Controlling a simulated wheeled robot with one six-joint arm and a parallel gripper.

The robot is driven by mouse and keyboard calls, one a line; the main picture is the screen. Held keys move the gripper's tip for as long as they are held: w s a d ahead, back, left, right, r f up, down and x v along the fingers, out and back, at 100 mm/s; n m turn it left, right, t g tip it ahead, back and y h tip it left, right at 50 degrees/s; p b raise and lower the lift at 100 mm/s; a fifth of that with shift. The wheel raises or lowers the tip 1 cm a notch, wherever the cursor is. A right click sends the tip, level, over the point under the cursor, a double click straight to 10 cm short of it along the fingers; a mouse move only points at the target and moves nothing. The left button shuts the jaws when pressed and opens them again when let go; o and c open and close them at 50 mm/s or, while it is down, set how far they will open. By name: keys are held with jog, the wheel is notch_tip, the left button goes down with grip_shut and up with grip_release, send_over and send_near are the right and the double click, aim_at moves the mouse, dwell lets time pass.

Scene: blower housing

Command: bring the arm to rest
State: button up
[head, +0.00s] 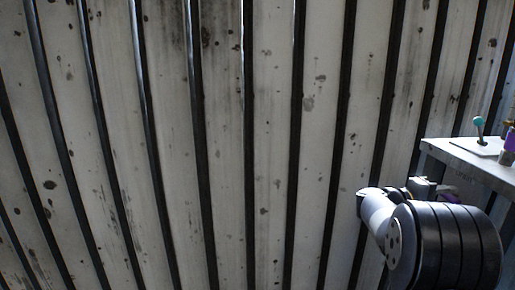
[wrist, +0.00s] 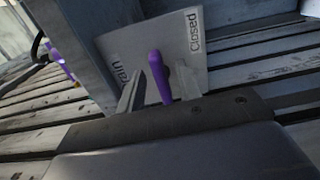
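My gripper (wrist: 158,84) shows in the wrist view with its two grey fingers spread apart. A purple lever handle (wrist: 159,72) stands between them, in front of a grey plate (wrist: 222,38). The plate is lettered "Closed" on the right; the word on its left is partly hidden and ends in "ain". I cannot tell whether a finger touches the handle. In the head view my arm (head: 445,245) is folded low at the right, and the gripper's fingers cannot be made out there.
A grey table (head: 470,160) stands at the right edge, with a teal-knobbed lever (head: 479,122) and a purple item (head: 510,141) on it. A stained slatted wall (head: 220,130) fills the head view. Another purple part (wrist: 62,62) is at left in the wrist view, beside a grey post (wrist: 78,40).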

jog(key=shift+f+b, duration=0.1)
jog(key=shift+b, duration=0.2)
jog(key=shift+a, duration=0.25)
jog(key=a+p, duration=0.3)
jog(key=a, duration=0.7)
jog(key=shift+m, duration=0.3)
jog(key=d+b, duration=0.3)
jog(key=d, duration=0.8)
jog(key=shift+b, duration=0.3)
jog(key=shift+a+r+n+p, duration=0.2)
jog(key=shift+r+n+p, duration=0.2)
jog(key=shift+p, duration=0.55)
jog(key=n+p, duration=0.5)
jog(key=p, duration=0.3)
jog(key=shift+w+a+r+p, duration=0.1)
jog(key=shift+p, duration=0.25)
jog(key=shift+n+p, duration=1)
jog(key=shift+p, duration=0.1)
jog(key=shift+f, duration=0.2)
